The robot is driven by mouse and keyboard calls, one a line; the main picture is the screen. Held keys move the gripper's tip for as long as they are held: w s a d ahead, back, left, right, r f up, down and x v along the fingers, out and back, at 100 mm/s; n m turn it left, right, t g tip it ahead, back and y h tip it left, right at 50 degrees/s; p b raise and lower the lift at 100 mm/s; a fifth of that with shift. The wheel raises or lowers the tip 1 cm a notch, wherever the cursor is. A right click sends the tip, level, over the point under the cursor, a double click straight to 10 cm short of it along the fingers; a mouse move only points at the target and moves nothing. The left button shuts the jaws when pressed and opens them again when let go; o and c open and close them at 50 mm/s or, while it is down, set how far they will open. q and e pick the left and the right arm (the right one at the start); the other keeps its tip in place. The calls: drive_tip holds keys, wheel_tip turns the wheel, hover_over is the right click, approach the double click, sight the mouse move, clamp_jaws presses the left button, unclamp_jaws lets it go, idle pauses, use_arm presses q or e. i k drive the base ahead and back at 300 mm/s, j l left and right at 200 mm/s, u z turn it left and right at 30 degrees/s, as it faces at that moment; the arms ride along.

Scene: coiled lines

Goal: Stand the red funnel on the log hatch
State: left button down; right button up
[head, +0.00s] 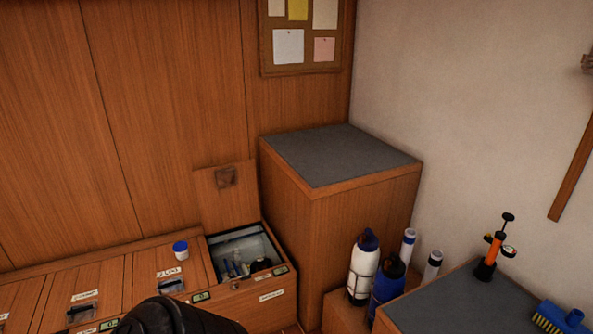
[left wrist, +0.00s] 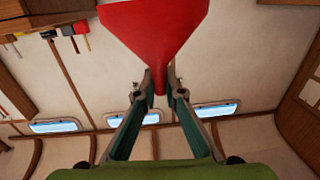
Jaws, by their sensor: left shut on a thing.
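In the left wrist view my left gripper (left wrist: 160,88) is shut on the narrow spout of the red funnel (left wrist: 155,30). The wide cone lies beyond the fingertips and is cut off by the top edge. Neither the funnel nor the gripper shows in the head view. There, a wooden bench has several hatch lids with dark handles. The lid with a white label that seems to read "LOG" (head: 150,262) is closed; the small print is hard to be sure of. A small blue and white cup (head: 180,249) stands at its far edge. My right gripper is not in view.
Right of that lid, an open compartment (head: 226,270) holds tools, its lid (head: 226,196) raised against the wall. A tall grey-topped cabinet (head: 342,155) stands beyond it. Bottles (head: 363,270) and an orange pump (head: 493,252) are at the right.

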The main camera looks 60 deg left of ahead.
sight(153, 264)
drive_tip(key=j+u, duration=0.15)
drive_tip(key=u, duration=0.25)
drive_tip(key=j+u, duration=0.2)
drive_tip(key=u, duration=0.15)
drive_tip(key=j+u, duration=0.15)
drive_tip(key=u, duration=0.25)
drive_tip(key=j+u, duration=0.2)
drive_tip(key=u, duration=0.15)
